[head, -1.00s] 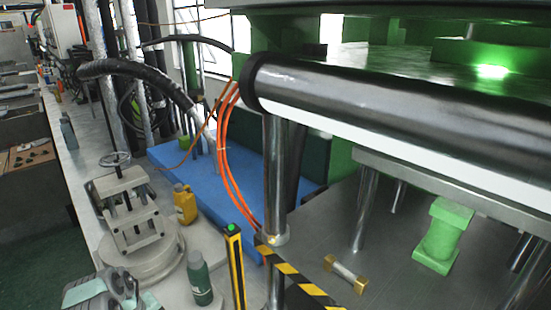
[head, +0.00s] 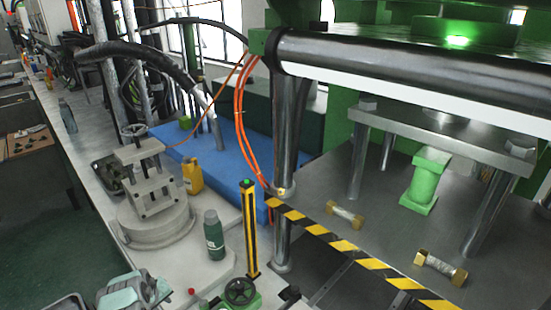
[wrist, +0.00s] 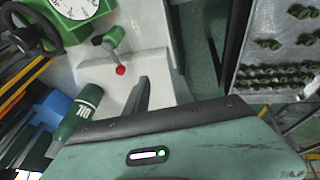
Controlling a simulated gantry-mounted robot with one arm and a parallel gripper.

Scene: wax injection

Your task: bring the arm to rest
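My gripper shows in the wrist view as a wide teal body with a dark edge and a small light, and one dark grey finger (wrist: 140,96) standing up from it. Only that finger shows clearly, so its opening cannot be told. Nothing is seen held at it. A teal and grey shape (head: 135,290) at the lower left of the head view appears to be part of my arm end. It is over the pale bench (head: 95,165), left of a dark green bottle (head: 214,237).
A vise-like fixture (head: 150,195) and yellow bottle (head: 192,176) stand on the bench. A black handwheel (head: 240,291) and yellow-black post (head: 249,228) are near the green press (head: 425,180). In the wrist view, a metal tray (wrist: 240,85) holds several dark green pieces.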

